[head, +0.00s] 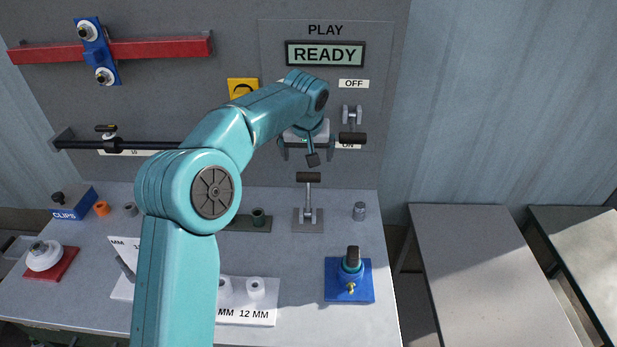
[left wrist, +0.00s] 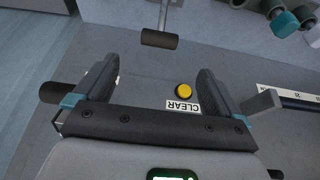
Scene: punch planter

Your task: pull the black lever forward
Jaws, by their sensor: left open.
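A lever with a black crossbar handle (head: 308,177) stands upright on a grey base on the bench. In the left wrist view its black handle (left wrist: 160,40) and part of its grey stem show near the top, beyond the open jaws. A second black-handled lever (head: 352,138) is on the wall panel between the OFF and ON labels. Its black end (left wrist: 55,92) shows at the left of the wrist view, outside the jaws. My left gripper (head: 307,152) is open and empty, in front of the panel and above the bench lever. My right gripper is out of view.
The wall panel has a READY display (head: 325,54), and the wrist view shows a yellow CLEAR button (left wrist: 184,91). A blue fixture (head: 349,294) and a small grey cylinder (head: 360,211) stand right of the bench lever. A black rail (head: 125,145) runs along the wall at left.

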